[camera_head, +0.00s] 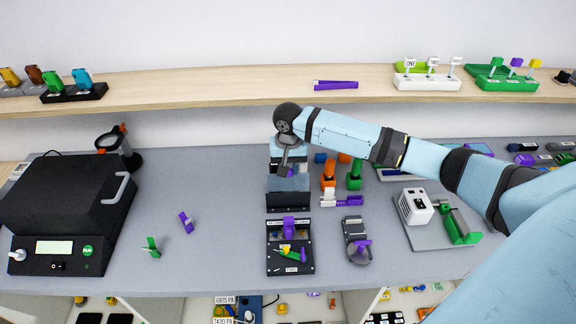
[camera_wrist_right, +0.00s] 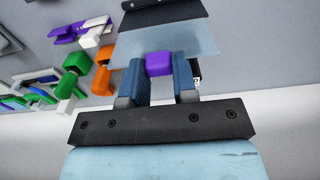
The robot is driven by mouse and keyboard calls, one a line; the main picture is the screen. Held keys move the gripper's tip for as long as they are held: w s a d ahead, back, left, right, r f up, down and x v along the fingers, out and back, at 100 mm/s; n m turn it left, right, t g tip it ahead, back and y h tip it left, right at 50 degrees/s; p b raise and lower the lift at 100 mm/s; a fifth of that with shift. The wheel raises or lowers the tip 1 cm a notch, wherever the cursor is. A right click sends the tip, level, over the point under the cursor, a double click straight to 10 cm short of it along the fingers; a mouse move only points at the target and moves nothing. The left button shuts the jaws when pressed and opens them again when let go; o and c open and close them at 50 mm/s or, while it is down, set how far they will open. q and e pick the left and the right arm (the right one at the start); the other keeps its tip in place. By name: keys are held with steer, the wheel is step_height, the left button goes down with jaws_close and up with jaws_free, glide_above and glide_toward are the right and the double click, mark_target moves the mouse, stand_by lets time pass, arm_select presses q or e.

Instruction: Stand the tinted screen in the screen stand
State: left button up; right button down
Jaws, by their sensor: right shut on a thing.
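The tinted screen (camera_wrist_right: 165,38) is a see-through blue-grey pane with a purple grip block (camera_wrist_right: 158,64). My right gripper (camera_wrist_right: 158,75) is shut on that purple block, one blue finger pad on each side. In the head view the right gripper (camera_head: 287,172) is over the middle of the bench, with the screen (camera_head: 289,183) just below it. The black screen stand (camera_head: 288,202) is directly in front of the pane; it also shows in the wrist view (camera_wrist_right: 165,12), beyond the pane's far edge. I cannot tell whether the pane is in the stand's slot. My left gripper is out of view.
Orange (camera_head: 328,174) and green (camera_head: 355,174) pieces stand close right of the stand, with a white-purple part (camera_head: 342,201) before them. A black tray (camera_head: 290,262) with small parts lies in front. A black machine (camera_head: 70,205) is at left. Bench between is mostly clear.

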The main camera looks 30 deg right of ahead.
mark_target(288, 188)
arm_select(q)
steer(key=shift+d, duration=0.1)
arm_select(e)
steer(key=shift+f+b, duration=0.3)
steer(key=shift+f, duration=3.75)
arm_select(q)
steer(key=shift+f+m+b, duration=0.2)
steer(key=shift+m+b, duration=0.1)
arm_select(e)
steer(key=shift+f, duration=0.15)
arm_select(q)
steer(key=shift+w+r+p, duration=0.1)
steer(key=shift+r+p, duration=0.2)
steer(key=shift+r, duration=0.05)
arm_select(e)
steer(key=shift+f, duration=0.3)
steer(key=c, duration=0.8)
jaws_free()
steer(key=shift+r, duration=0.1)
